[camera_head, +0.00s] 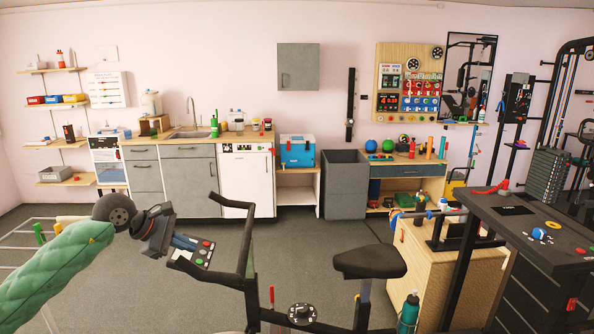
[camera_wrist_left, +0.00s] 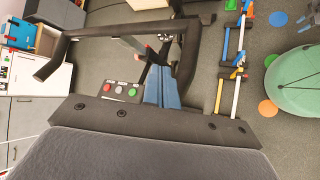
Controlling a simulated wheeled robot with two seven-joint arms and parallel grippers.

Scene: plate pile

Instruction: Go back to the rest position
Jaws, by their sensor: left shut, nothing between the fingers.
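My left gripper (camera_head: 194,245) comes in from the left of the head view on a green padded arm. Its blue fingers are shut together with nothing between them. In the left wrist view the shut fingers (camera_wrist_left: 160,88) stand over the exercise bike's handlebar area. The bike's button console (camera_head: 203,256) appears right beside the fingertips in the head view; whether they touch it I cannot tell. The console also shows in the left wrist view (camera_wrist_left: 122,90). My right gripper is in neither view.
The exercise bike has a black handlebar (camera_head: 246,240) and a dark seat (camera_head: 370,262) in front of me. A wooden cabinet (camera_head: 450,272) and a dark console (camera_head: 535,228) stand at right. A counter (camera_head: 200,138) lines the back wall. Grey floor lies open between.

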